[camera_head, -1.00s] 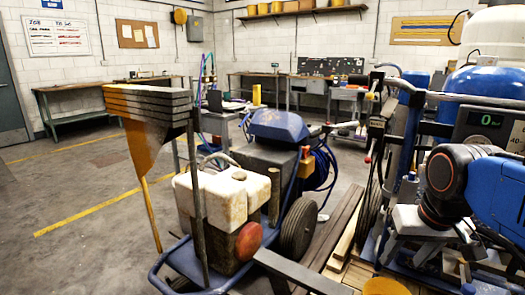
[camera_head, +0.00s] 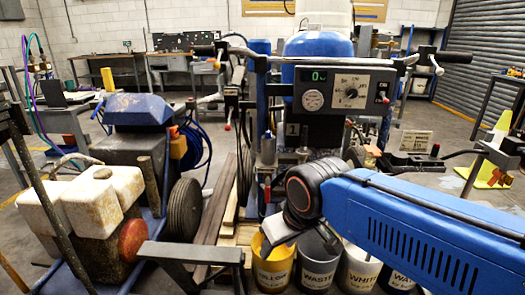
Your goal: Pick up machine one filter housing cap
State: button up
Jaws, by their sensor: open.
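The machine marked 1 (camera_head: 325,128) stands in the middle, with a black panel, a round gauge and a green-lit display. A grey upright cylinder (camera_head: 267,150) stands on its left front; it may be the filter housing, but I cannot make out its cap for certain. My blue arm reaches in from the right. My gripper (camera_head: 278,234) is a grey shape below the dark wrist, in front of the machine and above the buckets. It is open with nothing seen in it; its fingertips are hard to make out.
An older striper with a stained white tank (camera_head: 95,205) is at left. Planks (camera_head: 212,225) lie between the machines.

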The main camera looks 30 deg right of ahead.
aim_at(397, 159)
jog(key=z, duration=1.65)
